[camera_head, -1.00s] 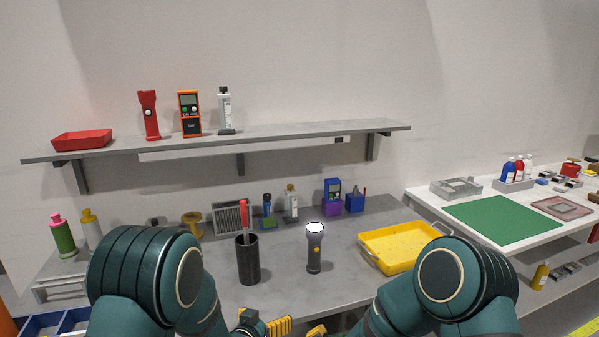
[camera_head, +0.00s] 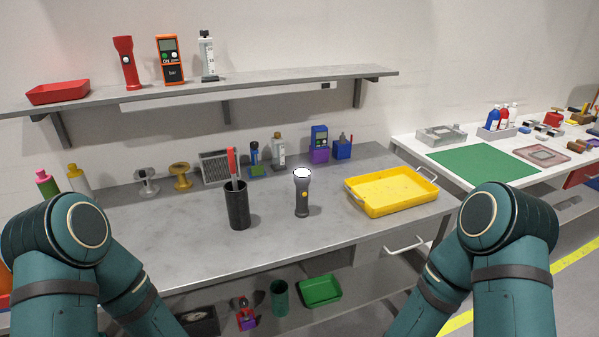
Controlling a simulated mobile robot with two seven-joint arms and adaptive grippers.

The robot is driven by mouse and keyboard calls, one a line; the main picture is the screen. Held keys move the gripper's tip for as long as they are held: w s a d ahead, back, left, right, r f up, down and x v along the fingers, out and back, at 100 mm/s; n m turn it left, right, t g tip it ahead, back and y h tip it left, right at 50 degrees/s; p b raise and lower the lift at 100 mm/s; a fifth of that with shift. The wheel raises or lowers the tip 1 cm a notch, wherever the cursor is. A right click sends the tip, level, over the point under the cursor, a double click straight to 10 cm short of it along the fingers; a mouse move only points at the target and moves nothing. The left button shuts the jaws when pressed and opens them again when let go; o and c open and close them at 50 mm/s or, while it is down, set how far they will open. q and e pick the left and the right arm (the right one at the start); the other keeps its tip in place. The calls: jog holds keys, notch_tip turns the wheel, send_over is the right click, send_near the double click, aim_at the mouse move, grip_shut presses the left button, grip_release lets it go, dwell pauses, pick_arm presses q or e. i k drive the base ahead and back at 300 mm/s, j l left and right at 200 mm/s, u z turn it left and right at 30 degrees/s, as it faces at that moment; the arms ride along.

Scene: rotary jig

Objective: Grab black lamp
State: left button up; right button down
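The black lamp (camera_head: 302,196) is a dark grey flashlight with a yellow button and a lit white head. It stands upright on the grey workbench (camera_head: 190,240), head up, right of a black cup. Neither gripper shows in the head view now. Only my two teal arms are seen, at the lower left and lower right, both apart from the lamp. Nothing covers the lamp.
A black cup (camera_head: 238,207) with a red-handled tool stands left of the lamp. A yellow tray (camera_head: 393,191) lies to its right. Small devices line the back of the bench. A shelf (camera_head: 270,86) hangs above. The bench front is clear.

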aim_at(302, 176)
jog(key=i+j+z, duration=0.15)
jog(key=z, duration=0.25)
jog(key=i+j+z, duration=0.2)
jog(key=z, duration=0.2)
jog(key=i+j+z, duration=0.1)
jog(key=j+z, duration=0.15)
jog(key=z, duration=0.15)
